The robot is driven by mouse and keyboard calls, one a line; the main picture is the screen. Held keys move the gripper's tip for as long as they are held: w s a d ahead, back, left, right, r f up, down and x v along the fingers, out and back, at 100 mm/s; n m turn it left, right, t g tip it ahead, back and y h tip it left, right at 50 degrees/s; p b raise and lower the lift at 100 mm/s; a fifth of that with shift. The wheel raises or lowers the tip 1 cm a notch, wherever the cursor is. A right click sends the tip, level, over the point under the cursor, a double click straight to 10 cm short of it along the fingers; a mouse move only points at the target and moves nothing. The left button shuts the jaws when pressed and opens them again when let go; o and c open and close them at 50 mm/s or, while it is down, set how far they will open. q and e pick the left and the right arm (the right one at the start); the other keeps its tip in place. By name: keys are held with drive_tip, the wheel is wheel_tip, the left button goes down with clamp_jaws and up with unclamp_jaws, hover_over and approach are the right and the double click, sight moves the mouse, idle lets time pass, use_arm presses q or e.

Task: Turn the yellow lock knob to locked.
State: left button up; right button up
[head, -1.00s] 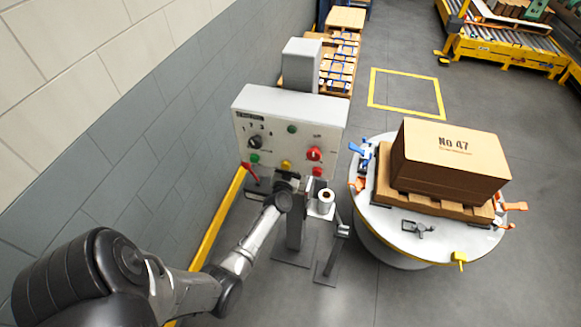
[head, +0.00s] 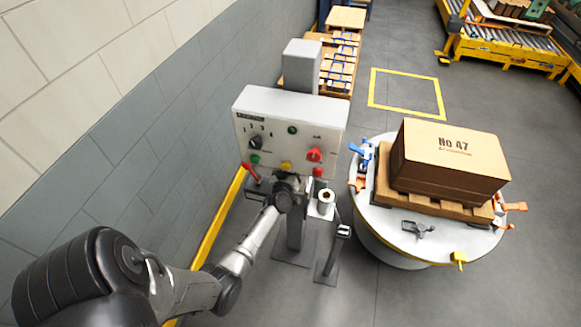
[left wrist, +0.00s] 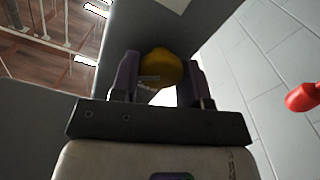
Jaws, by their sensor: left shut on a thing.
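The yellow lock knob (head: 286,166) is on the lower middle of the grey control panel (head: 325,124). It also shows in the left wrist view (left wrist: 161,68), between the two fingers. My left gripper (left wrist: 158,80) is shut on the knob, a finger on each side. In the head view my left gripper (head: 286,176) is at the panel's lower edge, just below the knob. The knob's lock marking is too small to read. My right gripper is not in view.
A black selector (head: 255,142), a red knob (head: 314,154), green buttons and a red lever (head: 250,172) are near the knob. A white roll (head: 327,196) on a stand is right of my gripper. A round table (head: 385,222) holding a box (head: 450,160) is further right.

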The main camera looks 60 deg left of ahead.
use_arm(q)
drive_tip(key=n+b, duration=0.1)
drive_tip(key=n, duration=1)
drive_tip(key=shift+s+a+f+n+b, duration=0.1)
drive_tip(key=shift+n+b, duration=0.3)
drive_tip(key=shift+n, duration=0.3)
drive_tip(key=o, duration=0.9)
